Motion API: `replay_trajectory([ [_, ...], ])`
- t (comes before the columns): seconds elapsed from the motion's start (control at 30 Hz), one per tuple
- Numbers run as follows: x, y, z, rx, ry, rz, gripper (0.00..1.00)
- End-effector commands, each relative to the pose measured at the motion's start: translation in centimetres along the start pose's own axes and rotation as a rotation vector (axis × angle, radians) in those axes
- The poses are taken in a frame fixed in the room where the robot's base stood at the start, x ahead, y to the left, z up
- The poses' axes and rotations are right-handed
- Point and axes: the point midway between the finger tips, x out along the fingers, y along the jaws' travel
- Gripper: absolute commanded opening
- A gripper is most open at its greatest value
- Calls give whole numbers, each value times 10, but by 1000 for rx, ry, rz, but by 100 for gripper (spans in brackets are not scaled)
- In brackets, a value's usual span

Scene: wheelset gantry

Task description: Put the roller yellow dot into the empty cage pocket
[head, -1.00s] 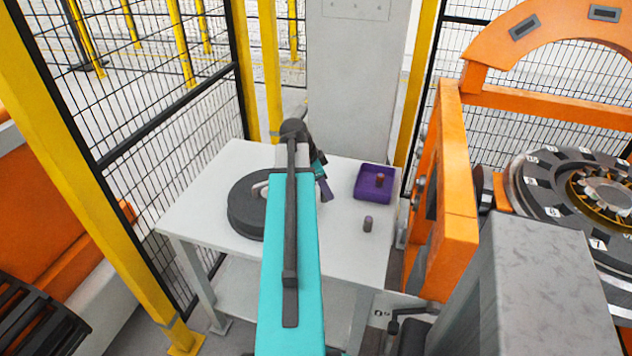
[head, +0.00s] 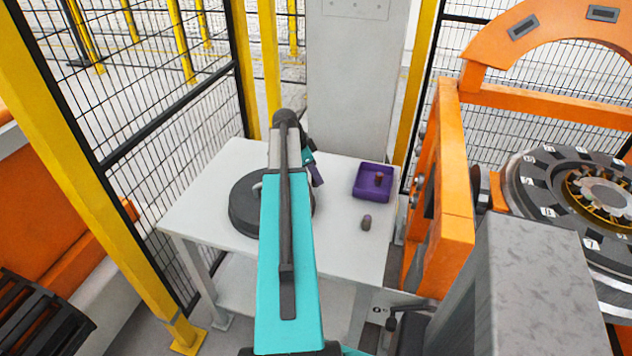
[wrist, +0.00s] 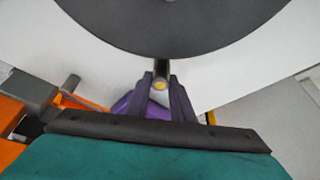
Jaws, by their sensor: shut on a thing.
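In the wrist view my gripper (wrist: 161,86) is shut on a dark cylindrical roller with a yellow dot (wrist: 160,85) on the end that faces the camera. The roller is between the two dark fingertips, close to the edge of a large dark grey disc (wrist: 170,25). Whether it touches the disc I cannot tell. In the head view the disc (head: 243,217) lies on the white table, partly hidden by my teal arm. The held roller and the fingertips are hard to make out there. I cannot see an empty cage pocket on this disc.
A purple tray (head: 362,194) with a brown roller (head: 379,178) in it stands on the white table (head: 205,195). A grey-purple roller (head: 366,222) stands in front of the tray. An orange frame (head: 455,215) and a numbered wheel (head: 550,185) are at the right. Yellow-posted fencing surrounds the table.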

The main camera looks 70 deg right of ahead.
Motion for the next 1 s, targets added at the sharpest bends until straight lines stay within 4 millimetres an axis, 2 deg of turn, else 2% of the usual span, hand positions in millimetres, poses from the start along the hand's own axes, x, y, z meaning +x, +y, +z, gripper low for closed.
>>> replay_trajectory([
  [0.27, 1, 0, 1, 0, 0, 0, 0],
  [0.7, 29, 0, 12, -1, 0, 1, 0],
  [1.0, 32, 0, 14, -1, 0, -1, 0],
])
